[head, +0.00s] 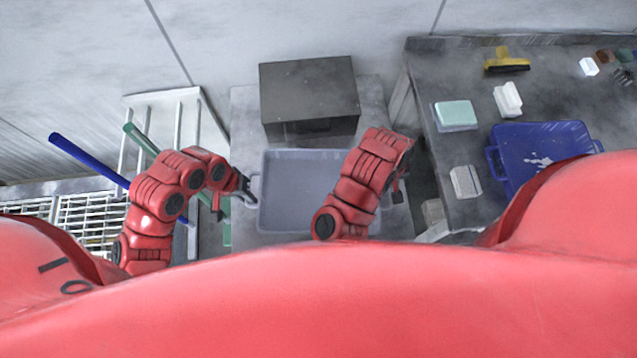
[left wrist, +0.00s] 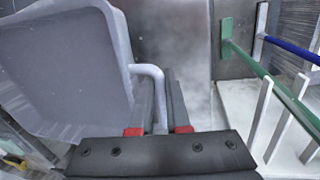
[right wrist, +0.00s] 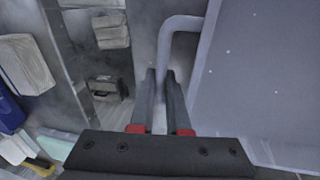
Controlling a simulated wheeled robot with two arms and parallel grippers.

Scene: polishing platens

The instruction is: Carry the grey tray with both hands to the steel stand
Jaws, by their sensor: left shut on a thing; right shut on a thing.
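The grey tray (head: 290,185) is empty, level-looking, and in front of me in the head view. My left gripper (head: 246,190) is shut on the tray's left handle; in the left wrist view the handle (left wrist: 150,72) runs between the fingers (left wrist: 160,88). My right gripper (head: 398,190) is at the tray's right side, partly hidden by its arm. In the right wrist view its fingers (right wrist: 160,85) are shut on the other handle (right wrist: 178,25). A grey metal surface (head: 243,112), seemingly the steel stand, lies behind and around the tray. I cannot tell whether the tray touches it.
A dark box (head: 308,88) stands just behind the tray. At right a dark bench (head: 450,150) holds a blue tub (head: 540,145), pale blocks and a yellow-handled tool (head: 505,60). At left a white rack (head: 160,105) stands by blue (head: 90,160) and green poles (head: 140,138).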

